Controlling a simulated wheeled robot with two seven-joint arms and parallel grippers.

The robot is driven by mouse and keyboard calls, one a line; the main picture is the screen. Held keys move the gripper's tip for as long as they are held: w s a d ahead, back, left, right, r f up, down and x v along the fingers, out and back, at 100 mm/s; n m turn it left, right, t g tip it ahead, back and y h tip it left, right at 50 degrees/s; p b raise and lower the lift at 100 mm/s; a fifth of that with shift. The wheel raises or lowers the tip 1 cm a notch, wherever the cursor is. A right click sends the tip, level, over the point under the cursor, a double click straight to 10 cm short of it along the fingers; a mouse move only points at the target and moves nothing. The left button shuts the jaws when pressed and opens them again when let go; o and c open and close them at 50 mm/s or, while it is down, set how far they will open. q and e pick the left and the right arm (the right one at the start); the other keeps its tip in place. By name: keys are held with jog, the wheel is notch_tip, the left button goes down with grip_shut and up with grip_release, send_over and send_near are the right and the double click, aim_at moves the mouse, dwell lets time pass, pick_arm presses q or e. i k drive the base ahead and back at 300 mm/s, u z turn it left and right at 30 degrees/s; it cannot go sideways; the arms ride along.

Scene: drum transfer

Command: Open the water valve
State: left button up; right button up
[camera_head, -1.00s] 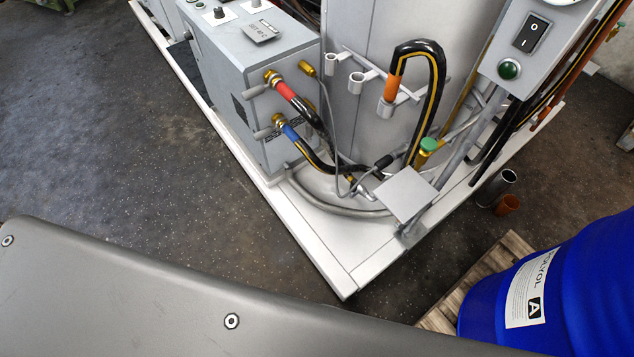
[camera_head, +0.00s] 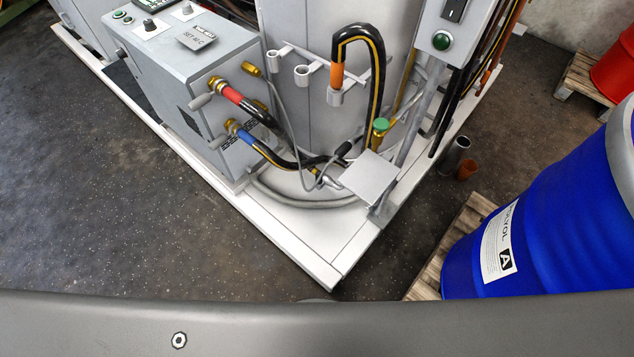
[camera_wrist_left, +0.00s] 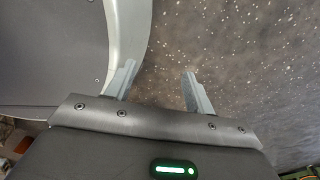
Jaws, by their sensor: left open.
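In the head view, two hose connections sit on the front of a grey machine cabinet (camera_head: 165,75). The upper has a brass fitting (camera_head: 217,84) and a red-sleeved hose (camera_head: 232,95). The lower has a brass fitting (camera_head: 232,126) and a blue-sleeved hose (camera_head: 246,137). A small grey handle sticks out left of each: an upper handle (camera_head: 200,101) and a lower handle (camera_head: 217,143). I cannot tell which is the water valve. In the left wrist view, my left gripper (camera_wrist_left: 160,70) is open and empty above the floor, away from the cabinet. My right gripper is not in view.
A black hose with an orange sleeve (camera_head: 337,75) hangs in a rack. A green-capped brass part (camera_head: 380,128) stands beside a grey plate (camera_head: 368,178). A white base frame (camera_head: 285,245) edges the machine. A blue drum (camera_head: 560,220) stands on a pallet at right. Floor before the cabinet is clear.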

aim_at(319, 181)
jog(key=k, duration=0.5)
jog(key=u, duration=1.75)
jog(key=i, duration=2.45)
jog(key=z, duration=4.25)
jog(key=i, duration=0.5)
jog(key=z, duration=0.1)
